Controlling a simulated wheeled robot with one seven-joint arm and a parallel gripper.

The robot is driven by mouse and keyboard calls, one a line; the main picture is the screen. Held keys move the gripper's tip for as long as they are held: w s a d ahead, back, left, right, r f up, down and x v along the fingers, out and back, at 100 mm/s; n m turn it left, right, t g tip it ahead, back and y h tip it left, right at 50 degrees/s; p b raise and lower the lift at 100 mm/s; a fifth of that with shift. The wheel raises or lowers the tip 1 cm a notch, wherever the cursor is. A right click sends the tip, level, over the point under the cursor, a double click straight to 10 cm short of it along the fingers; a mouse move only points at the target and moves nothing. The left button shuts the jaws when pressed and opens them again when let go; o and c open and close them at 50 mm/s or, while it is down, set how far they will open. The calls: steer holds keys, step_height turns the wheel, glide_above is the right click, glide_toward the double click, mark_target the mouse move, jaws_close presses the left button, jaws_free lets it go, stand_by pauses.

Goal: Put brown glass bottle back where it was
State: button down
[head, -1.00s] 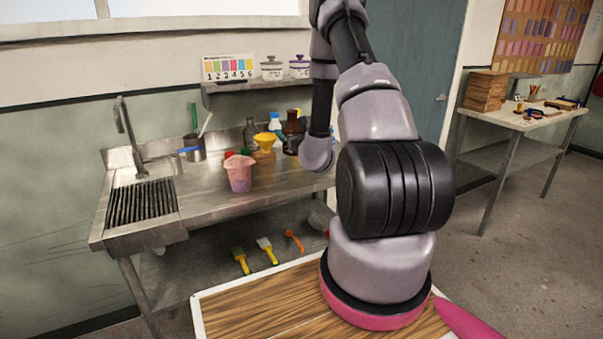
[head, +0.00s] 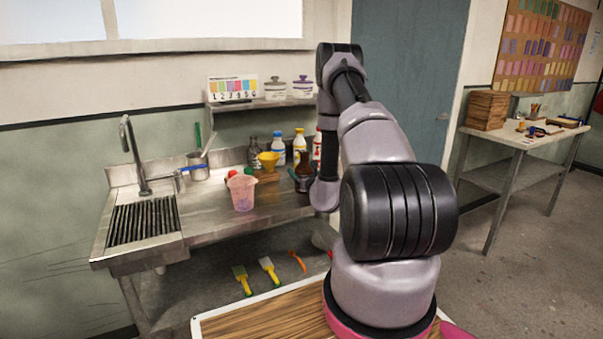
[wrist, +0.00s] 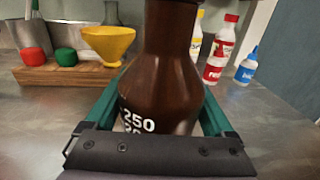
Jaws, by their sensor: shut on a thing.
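The brown glass bottle (wrist: 160,75) stands upright between the green fingers of my gripper (wrist: 160,115) in the wrist view, with white "250" markings on its front. The fingers are shut on its body. In the head view the brown bottle (head: 305,164) is over the right part of the steel counter, partly behind my arm. My gripper (head: 302,183) is small and dark there. The bottle's base is hidden, so I cannot tell whether it touches the counter.
A wooden block (wrist: 40,76) holds red and green items and a yellow funnel (wrist: 108,42) left of the bottle. A pink cup (head: 242,190) stands nearer the counter's front.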

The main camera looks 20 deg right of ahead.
steer(key=shift+f, duration=0.1)
jaws_free()
